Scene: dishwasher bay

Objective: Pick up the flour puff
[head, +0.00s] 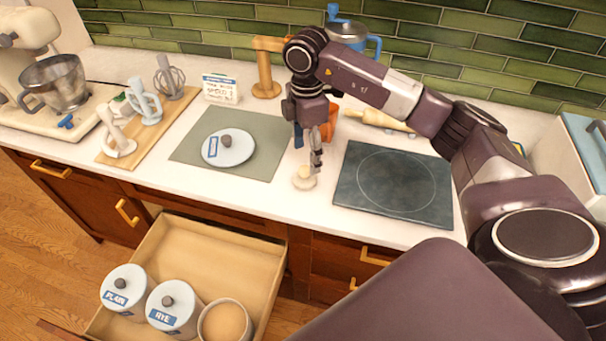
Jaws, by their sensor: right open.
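A small cream-white round piece, which looks like the flour puff (303,183), sits on the white counter near its front edge, between the green mat and the dark hob. My right gripper (315,162) points down just above it and slightly to its right. Its jaws are open and hold nothing. The fingertips overlap the puff's upper right in the picture, so I cannot tell whether they touch it. My left gripper is not in view.
A lid (229,148) lies on the green mat (262,166). The dark hob (394,187) is right of the puff. Below, an open drawer (213,249) holds two lidded canisters, PLAIN (125,289) and RYE (174,307), and an open tub (225,322). A sign (220,88) stands behind.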

